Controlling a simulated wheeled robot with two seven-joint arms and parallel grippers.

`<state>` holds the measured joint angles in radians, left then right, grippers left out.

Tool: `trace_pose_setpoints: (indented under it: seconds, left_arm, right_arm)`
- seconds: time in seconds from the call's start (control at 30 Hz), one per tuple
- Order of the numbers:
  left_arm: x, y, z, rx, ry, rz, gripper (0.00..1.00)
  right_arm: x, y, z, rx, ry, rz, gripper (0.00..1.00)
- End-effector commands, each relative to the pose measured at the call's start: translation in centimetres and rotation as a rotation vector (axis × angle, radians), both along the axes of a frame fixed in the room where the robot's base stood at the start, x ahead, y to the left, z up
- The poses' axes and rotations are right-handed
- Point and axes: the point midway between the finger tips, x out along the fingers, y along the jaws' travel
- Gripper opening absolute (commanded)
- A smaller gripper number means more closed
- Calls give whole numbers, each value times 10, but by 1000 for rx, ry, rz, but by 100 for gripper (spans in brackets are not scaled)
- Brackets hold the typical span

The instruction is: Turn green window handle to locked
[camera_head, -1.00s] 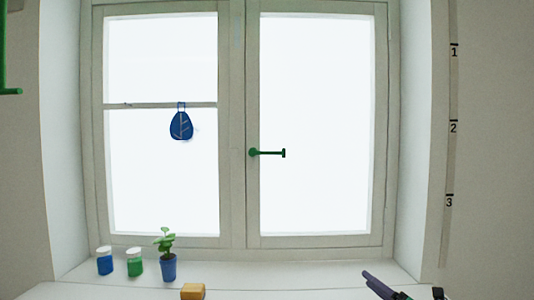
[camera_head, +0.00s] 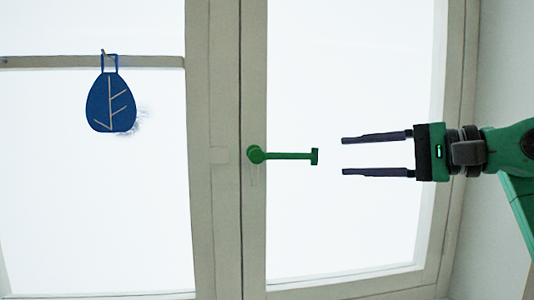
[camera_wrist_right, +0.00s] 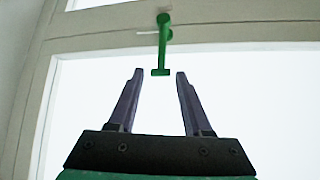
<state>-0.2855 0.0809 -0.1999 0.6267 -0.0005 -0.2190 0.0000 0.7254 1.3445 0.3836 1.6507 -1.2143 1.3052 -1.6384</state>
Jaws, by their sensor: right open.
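The green window handle (camera_head: 287,155) sits on the window's middle post in the head view. It points horizontally to the right from its round pivot and ends in a short crossbar. My right gripper (camera_head: 343,155) is open and empty, just right of the handle's free end and level with it. Its two dark fingers point left, one above and one below the handle's line. In the right wrist view the handle (camera_wrist_right: 163,45) shows ahead, its crossbar end near the gap between the open fingertips (camera_wrist_right: 159,71), apart from both. My left gripper is not in view.
A blue leaf-shaped ornament (camera_head: 112,103) hangs from a hook on the left pane's crossbar (camera_head: 150,62). The window's right frame (camera_head: 452,110) stands behind my right wrist. The space between the gripper and the handle is clear.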

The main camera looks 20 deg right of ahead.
Motion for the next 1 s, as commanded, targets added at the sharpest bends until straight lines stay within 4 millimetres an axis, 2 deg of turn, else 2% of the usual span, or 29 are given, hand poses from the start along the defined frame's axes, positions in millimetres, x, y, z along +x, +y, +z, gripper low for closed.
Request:
trace_pose_setpoints:
  seconds: [0.07, 0.17, 0.37, 0.5, 0.63, 0.77, 1.0]
  left_arm:
    - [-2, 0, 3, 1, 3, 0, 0]
    - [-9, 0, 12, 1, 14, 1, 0]
    - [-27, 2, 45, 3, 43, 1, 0]
    - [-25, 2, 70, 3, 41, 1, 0]
    - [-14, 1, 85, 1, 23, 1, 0]
    - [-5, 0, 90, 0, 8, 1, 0]
    - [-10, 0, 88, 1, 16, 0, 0]
  right_arm:
    - [0, 2, 3, -29, -10, -7, 50]
    - [11, 9, 3, -28, -8, -4, 50]
    - [54, 35, 2, -23, -6, -1, 50]
    - [86, 54, -2, -19, -6, -2, 50]
    - [109, 67, -9, -18, -6, -2, 50]
    - [120, 74, -15, -20, -7, -3, 50]
    - [121, 75, -19, -21, -8, -5, 50]
